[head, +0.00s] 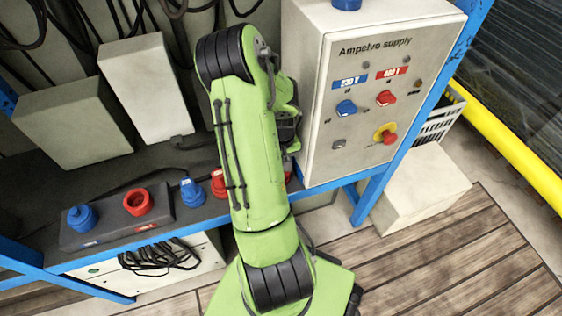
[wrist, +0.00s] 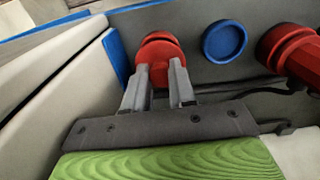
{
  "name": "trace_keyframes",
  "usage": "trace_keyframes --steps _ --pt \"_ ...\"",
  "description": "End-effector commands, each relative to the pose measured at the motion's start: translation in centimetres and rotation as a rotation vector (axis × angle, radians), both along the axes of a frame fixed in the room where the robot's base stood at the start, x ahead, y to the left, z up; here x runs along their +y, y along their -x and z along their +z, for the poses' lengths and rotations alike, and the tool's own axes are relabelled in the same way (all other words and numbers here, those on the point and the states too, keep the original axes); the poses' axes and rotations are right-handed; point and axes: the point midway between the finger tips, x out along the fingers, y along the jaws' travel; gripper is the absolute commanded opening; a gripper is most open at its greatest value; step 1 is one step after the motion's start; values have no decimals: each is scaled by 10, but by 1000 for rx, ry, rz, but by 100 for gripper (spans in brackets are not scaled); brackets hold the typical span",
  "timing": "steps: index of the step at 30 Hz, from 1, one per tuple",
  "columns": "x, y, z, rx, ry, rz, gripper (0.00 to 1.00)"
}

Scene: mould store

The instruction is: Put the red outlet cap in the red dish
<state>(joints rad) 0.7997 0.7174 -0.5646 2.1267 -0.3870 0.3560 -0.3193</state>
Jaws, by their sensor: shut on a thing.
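My gripper (wrist: 158,70) shows in the wrist view, its two grey fingers shut on the red outlet cap (wrist: 156,74). A wider red rounded shape (wrist: 158,38) shows just beyond the cap; it may be the red dish, but I cannot tell whether the cap touches it or is in it. A round blue dish (wrist: 225,41) lies to the right of the cap on the grey shelf.
An outlet block (head: 110,228) has a blue cap (head: 80,218) and an open red outlet (head: 138,202). A blue plug (head: 191,190) and a red plug (head: 218,184) stand beside it; a red plug also shows in the wrist view (wrist: 295,50). The supply cabinet (head: 365,90) stands close right of my arm.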

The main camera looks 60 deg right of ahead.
Motion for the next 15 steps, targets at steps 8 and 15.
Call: trace_keyframes --steps 8,15 --pt "0 0 0 0 0 0 0" --pt "0 0 -4 0 0 -1 0"
